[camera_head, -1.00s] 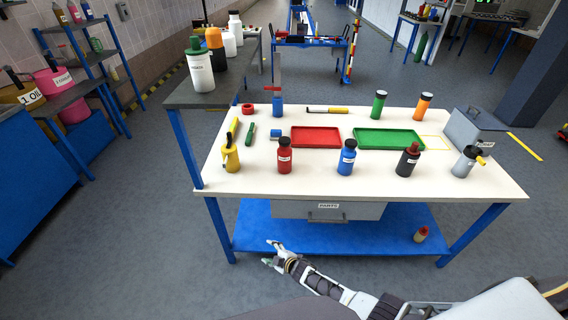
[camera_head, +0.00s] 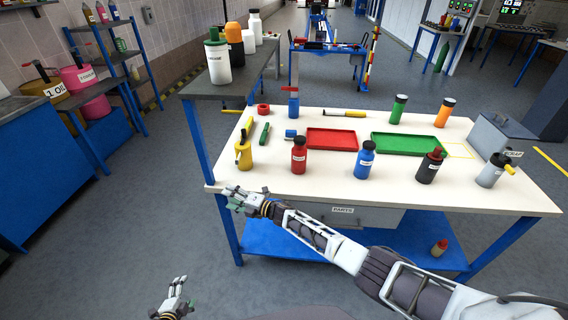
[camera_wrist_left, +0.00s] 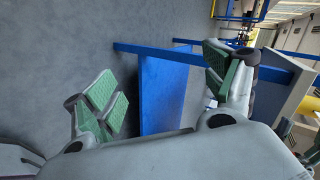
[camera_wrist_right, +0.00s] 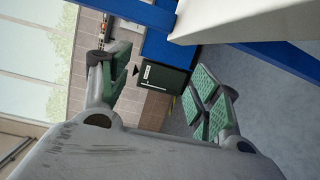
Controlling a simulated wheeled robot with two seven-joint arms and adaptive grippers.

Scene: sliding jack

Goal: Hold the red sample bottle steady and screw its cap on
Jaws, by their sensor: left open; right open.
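The red sample bottle (camera_head: 299,158) stands upright near the front edge of the white table, with a white label and a dark top. I cannot tell whether that dark top is a loose or seated cap. My right gripper (camera_head: 231,199) is open and empty at the table's front left corner, left of and nearer than the bottle. In the right wrist view its fingers (camera_wrist_right: 160,92) are spread with nothing between them. My left gripper (camera_head: 171,298) is open and empty, low over the floor in front of the table. Its fingers (camera_wrist_left: 165,90) are apart in the left wrist view.
A yellow can (camera_head: 243,156) stands left of the red bottle, and a blue bottle (camera_head: 366,162) and black bottle (camera_head: 430,167) stand to its right. A red tray (camera_head: 331,140) and green tray (camera_head: 409,145) lie behind. A raised grey shelf (camera_head: 235,78) borders the left.

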